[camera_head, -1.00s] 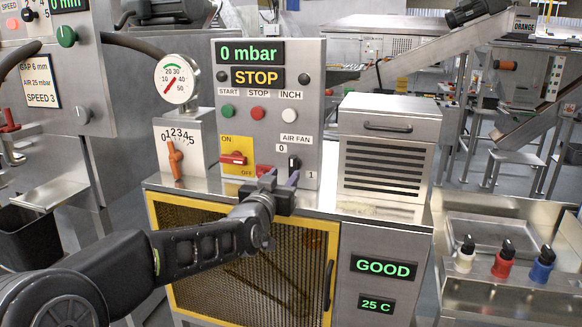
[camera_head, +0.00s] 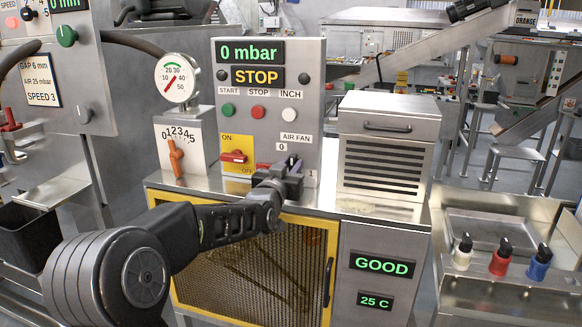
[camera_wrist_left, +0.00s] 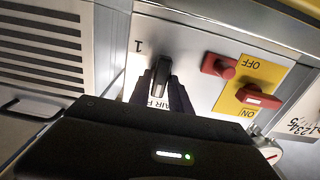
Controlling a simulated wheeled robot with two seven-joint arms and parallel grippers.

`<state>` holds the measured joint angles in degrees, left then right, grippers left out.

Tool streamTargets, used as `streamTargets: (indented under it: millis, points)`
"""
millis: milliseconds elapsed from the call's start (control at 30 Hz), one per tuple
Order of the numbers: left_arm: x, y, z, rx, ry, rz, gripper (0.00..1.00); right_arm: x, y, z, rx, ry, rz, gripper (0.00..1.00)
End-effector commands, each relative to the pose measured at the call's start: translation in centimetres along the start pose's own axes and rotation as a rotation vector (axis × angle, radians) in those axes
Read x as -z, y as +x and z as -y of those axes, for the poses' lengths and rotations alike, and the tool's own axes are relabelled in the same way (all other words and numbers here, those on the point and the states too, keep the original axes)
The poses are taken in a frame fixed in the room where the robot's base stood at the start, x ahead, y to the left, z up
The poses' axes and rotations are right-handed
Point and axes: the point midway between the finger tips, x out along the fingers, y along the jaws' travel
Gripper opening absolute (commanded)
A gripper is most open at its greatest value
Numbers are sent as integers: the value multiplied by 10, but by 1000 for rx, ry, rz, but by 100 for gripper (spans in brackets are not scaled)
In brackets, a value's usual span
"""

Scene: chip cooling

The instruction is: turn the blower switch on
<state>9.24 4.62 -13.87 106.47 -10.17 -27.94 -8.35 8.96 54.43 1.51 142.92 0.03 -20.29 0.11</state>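The blower switch, a small black lever (camera_head: 292,161) under the AIR FAN label, sits low on the right of the grey control panel (camera_head: 208,135), between a 0 mark above and a 1 mark below. In the head view my left gripper (camera_head: 290,172) is in front of it and hides its lower part. In the left wrist view the lever (camera_wrist_left: 161,70) shows between the two dark fingertips (camera_wrist_left: 160,88), which stand apart on either side of it. I cannot tell whether they touch it. My right gripper is not in view.
A red rotary switch (camera_head: 234,156) on a yellow plate and another red knob, partly hidden in the head view, are left of the lever. A louvred metal box (camera_head: 388,150) stands to the right. A yellow-framed mesh door (camera_head: 250,275) is below the arm.

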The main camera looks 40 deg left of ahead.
Motion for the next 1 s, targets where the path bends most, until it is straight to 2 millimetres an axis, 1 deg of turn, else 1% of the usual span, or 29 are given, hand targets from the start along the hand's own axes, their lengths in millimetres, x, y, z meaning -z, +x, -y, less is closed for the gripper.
streamTargets:
  millis: [33, 267, 733, 1000]
  points:
    - [0, 0, 0, 0, 0, 0, 19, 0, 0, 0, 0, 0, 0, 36]
    - [0, 0, 0, 0, 0, 0, 0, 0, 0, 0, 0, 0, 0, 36]
    - [0, 0, 0, 0, 7, 0, 0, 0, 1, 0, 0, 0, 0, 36]
    - [-2, 0, -1, -1, 77, -1, 0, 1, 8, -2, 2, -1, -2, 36]
